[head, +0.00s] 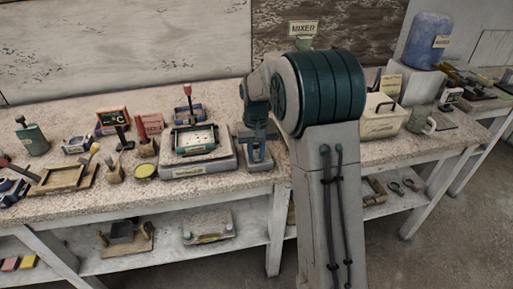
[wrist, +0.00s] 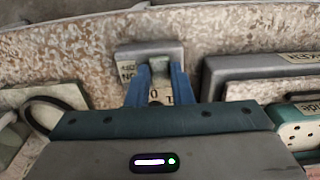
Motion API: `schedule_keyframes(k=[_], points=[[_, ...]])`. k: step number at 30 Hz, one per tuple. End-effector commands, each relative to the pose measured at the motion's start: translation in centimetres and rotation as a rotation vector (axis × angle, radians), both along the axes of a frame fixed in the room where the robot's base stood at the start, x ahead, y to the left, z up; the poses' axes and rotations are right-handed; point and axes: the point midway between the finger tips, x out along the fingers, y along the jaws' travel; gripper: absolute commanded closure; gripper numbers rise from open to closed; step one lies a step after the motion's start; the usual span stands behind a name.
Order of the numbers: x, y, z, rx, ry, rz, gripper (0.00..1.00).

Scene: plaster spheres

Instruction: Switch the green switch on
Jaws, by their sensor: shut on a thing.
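The grey switch box (wrist: 133,56) lies at the centre of the wrist view with a small label on its left part, which seems to read ON. My gripper (wrist: 160,74) has its two blue fingers on either side of the dull green switch piece (wrist: 159,69) and is shut on it. Much of the switch is hidden by the fingers, and I cannot tell its position. In the head view my gripper (head: 258,152) points down at the bench, right of the grey platform (head: 197,170); my arm hides what lies behind it.
The speckled bench (head: 72,205) is crowded. The grey platform, with a green-framed device on it, stands close by on the left. A cream box (head: 383,118) and a mug (head: 421,120) stand to the right of my arm. Small tools and blocks fill the left side.

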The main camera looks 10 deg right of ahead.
Motion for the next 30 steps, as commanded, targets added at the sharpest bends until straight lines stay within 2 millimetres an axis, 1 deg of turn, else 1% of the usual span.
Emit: schedule_keyframes(k=[6,7,8,9,17,20,23,26,30], points=[[0.1,0.0,0.1,0.000,-0.003,0.000,1.00],[0.1,0.0,0.1,0.000,-0.003,0.000,0.77],[0.1,0.0,0.1,0.000,-0.003,0.000,0.69],[0.1,0.0,0.1,0.000,-0.003,0.000,0.58],[0.0,0.0,0.1,0.000,-0.002,0.000,0.58],[0.1,0.0,0.5,0.000,-0.003,0.000,0.58],[0.1,0.0,1.7,0.000,-0.006,0.000,0.58],[0.1,0.0,3.6,0.000,-0.007,0.000,0.58],[0.2,0.0,7.0,0.000,-0.008,0.000,0.58]])
